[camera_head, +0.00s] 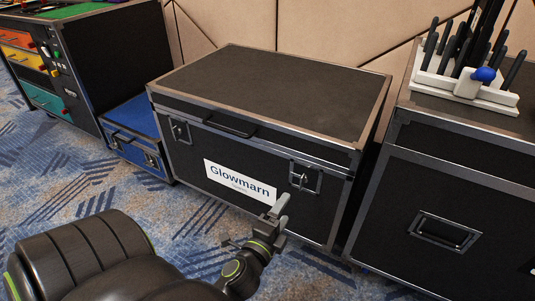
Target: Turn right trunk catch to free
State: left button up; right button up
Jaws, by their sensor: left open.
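A black trunk (270,90) with metal edges stands on the carpet, its lid closed. Its right catch (305,177) is a metal latch on the front face, right of the white Glowmarn label (240,180). The left catch (179,130) is on the same face, near the left end. My left gripper (281,205) is in front of the trunk, just below and left of the right catch, seemingly apart from it. It is open and holds nothing visible. The gap between its fingers is hard to see from this angle. My right gripper is not in view.
A taller black case (450,185) stands close on the right, with a white rack (465,85) of dark-handled items on top. A small blue-topped case (135,125) and a black drawer cabinet (105,50) stand on the left. Patterned carpet (85,180) is clear in front.

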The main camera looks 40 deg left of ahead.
pick_arm(q)
jog(key=b+v, duration=0.1)
jog(key=v, duration=0.6)
jog(key=shift+s, duration=0.3)
